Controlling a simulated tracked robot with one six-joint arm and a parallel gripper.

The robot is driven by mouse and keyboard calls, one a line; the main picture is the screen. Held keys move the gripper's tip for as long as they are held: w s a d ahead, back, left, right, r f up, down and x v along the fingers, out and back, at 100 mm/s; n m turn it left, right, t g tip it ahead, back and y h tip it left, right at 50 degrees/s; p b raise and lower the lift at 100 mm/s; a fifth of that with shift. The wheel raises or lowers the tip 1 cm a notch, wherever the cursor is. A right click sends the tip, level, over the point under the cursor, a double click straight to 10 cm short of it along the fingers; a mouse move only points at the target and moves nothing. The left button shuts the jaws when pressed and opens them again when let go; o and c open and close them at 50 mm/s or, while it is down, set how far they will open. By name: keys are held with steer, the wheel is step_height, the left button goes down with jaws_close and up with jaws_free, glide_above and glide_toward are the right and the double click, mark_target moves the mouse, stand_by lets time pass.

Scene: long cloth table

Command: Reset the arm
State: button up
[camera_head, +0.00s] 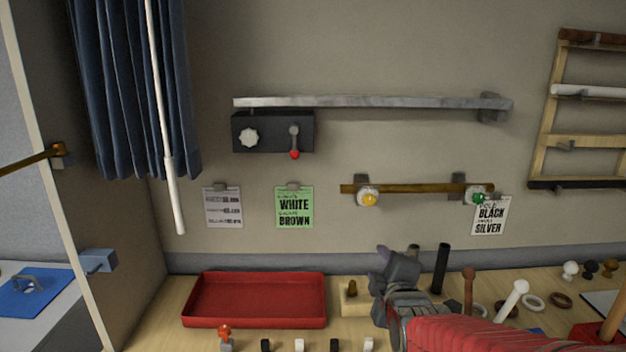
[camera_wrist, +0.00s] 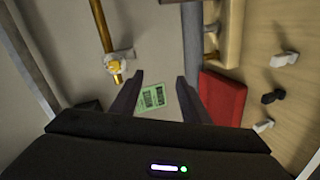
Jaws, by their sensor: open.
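My gripper (camera_head: 384,270) is at the lower right of centre in the head view, above the back part of the table, with my red arm reaching in from the bottom right. In the wrist view, the two dark fingers of my gripper (camera_wrist: 160,82) stand apart with nothing between them. A green card (camera_wrist: 153,97) on the wall shows beyond the gap between the fingers. The same green card (camera_head: 294,207) hangs left of my gripper in the head view. What lies directly behind my gripper is hidden.
A red tray (camera_head: 255,323) lies left of my gripper. A brass rail (camera_head: 415,188) with yellow and green knobs is on the wall above. The wall space between is clear.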

steer(key=s+f+m+g, duration=0.7)
steer(key=s+f+m, duration=0.2)
steer(key=s, duration=0.4)
steer(key=s+r+m+g, duration=0.1)
steer(key=s+r+m, duration=0.1)
steer(key=s, duration=0.5)
steer(key=s+r+m+g, duration=0.1)
steer(key=s+r+m, duration=0.1)
steer(key=s, duration=0.5)
steer(key=shift+s+d+m, duration=0.25)
steer(key=shift+m, duration=0.55)
steer(key=shift+c, duration=0.3)
